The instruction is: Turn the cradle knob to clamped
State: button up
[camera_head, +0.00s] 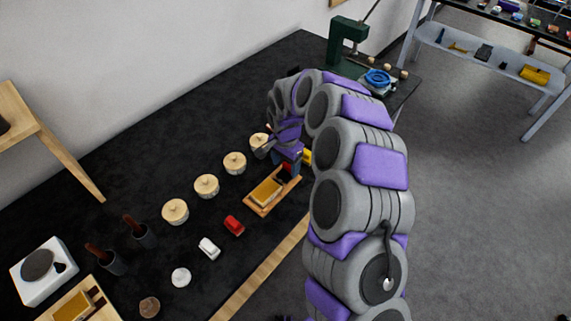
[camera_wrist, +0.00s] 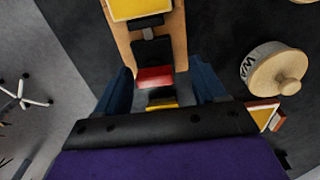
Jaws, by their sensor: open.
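The cradle is a wooden board (camera_head: 256,207) on the dark bench, with a yellow block (camera_head: 266,192) on it. In the wrist view the board (camera_wrist: 121,42) runs up the picture, with the yellow block (camera_wrist: 135,9) at the top edge. A dark bar and a red piece (camera_wrist: 155,77), which looks like the knob, lie below that block. My gripper (camera_wrist: 163,86) is open, with blue fingers on either side of the red piece. I cannot tell if they touch it. In the head view my gripper (camera_head: 288,156) is over the cradle's far end, hiding part of it.
A row of round wooden-lidded pots (camera_head: 206,186) stands left of the cradle; one lettered pot (camera_wrist: 275,70) is close in the wrist view. A red block (camera_head: 234,225) and a white block (camera_head: 209,248) lie nearer. A green press (camera_head: 346,42) stands at the far end.

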jog(key=shift+d, duration=0.55)
jog(key=shift+d+r, duration=0.1)
jog(key=shift+c, duration=0.7)
jog(key=shift+a, duration=0.35)
jog(key=c, duration=0.6)
jog(key=shift+d, duration=0.1)
jog(key=c, duration=0.3)
